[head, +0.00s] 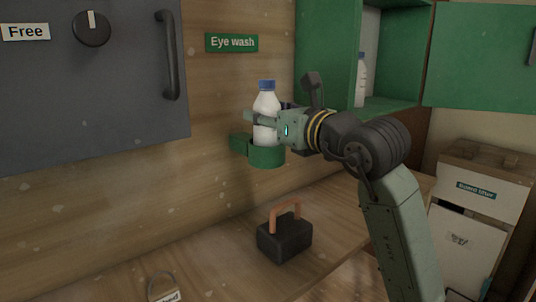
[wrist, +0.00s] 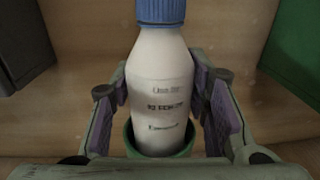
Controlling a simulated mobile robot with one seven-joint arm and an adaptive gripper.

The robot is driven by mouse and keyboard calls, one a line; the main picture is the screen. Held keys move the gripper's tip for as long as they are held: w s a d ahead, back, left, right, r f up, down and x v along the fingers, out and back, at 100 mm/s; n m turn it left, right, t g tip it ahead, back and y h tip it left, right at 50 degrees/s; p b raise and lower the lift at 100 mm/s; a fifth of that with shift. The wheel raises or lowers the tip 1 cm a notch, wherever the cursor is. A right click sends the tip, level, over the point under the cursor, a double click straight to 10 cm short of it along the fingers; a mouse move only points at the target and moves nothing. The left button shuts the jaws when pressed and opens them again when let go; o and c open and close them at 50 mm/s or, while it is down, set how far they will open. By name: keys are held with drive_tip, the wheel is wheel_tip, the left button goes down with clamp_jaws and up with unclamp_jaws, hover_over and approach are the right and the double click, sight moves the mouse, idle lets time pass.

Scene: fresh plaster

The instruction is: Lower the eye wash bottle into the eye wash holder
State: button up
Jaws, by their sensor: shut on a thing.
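The eye wash bottle (head: 267,104) is white with a blue cap and stands upright in the head view. My gripper (head: 262,122) is shut around its middle from the right. The bottle fills the centre of the wrist view (wrist: 160,90), between my two finger pads. The eye wash holder (head: 267,157) is a green ring on the wall panel, under the "Eye wash" sign. The bottle's lower end is at the ring, and its base is hidden behind the front wall. In the wrist view the green rim (wrist: 133,148) shows around the bottle's lower part.
A grey cabinet (head: 90,75) with a handle hangs at the left. A green cabinet (head: 330,50) stands open at the right, with another white bottle (head: 361,80) inside. A black block with an orange handle (head: 285,238) sits on the wooden bench (head: 215,250) below.

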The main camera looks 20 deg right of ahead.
drive_tip(key=shift+f+b, duration=0.4)
drive_tip(key=shift+f, duration=0.1)
idle(0.3)
drive_tip(key=o, duration=1.5)
drive_tip(key=shift+c, duration=0.2)
